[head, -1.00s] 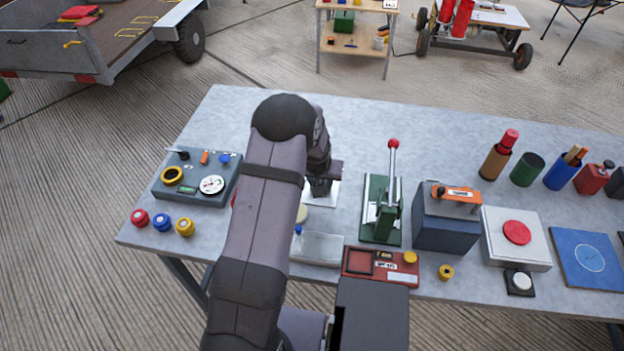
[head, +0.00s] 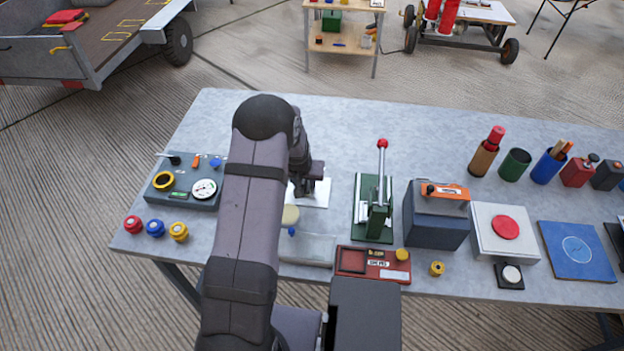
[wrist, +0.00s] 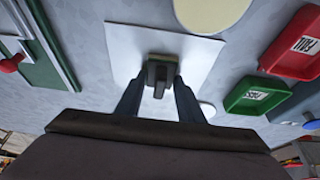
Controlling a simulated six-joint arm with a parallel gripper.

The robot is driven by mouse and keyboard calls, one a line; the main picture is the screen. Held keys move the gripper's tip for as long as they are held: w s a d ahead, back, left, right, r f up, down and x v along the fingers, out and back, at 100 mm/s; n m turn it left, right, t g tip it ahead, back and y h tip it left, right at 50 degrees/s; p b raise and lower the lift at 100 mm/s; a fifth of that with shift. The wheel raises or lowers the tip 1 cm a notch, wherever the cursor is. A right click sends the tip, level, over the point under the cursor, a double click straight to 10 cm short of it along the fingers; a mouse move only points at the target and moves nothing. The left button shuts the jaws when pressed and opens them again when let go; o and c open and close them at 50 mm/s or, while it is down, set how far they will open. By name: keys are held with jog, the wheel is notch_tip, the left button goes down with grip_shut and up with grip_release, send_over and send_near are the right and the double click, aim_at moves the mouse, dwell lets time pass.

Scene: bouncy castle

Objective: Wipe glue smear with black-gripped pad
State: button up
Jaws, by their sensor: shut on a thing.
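My gripper (wrist: 160,88) is shut on the black grip of a small pad (wrist: 148,60) with a pale yellowish edge. The pad is over the white sheet (wrist: 115,45), near its middle; I cannot tell whether it touches. In the head view my gripper (head: 308,188) is above the same white sheet (head: 318,199), and the pad is mostly hidden by the arm. No glue smear can be made out on the visible part of the sheet.
A cream disc (wrist: 210,12) lies beside the sheet. A red tray (wrist: 293,46) and a green tray (wrist: 258,95) are nearby in the wrist view. A green lever press (head: 376,215) stands right of the sheet. A gauge panel (head: 185,185) is at left.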

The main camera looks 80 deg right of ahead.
aim_at(292, 187)
jog(key=shift+w, duration=1.25)
jog(key=shift+w+f+b, duration=0.15)
jog(key=shift+w+b, duration=0.55)
jog(key=r, duration=0.1)
jog(key=w+r+p, duration=0.1)
jog(key=r, duration=0.1)
jog(key=shift+r, duration=0.2)
jog(key=shift+r+p, duration=1.9)
jog(key=shift+r, duration=0.65)
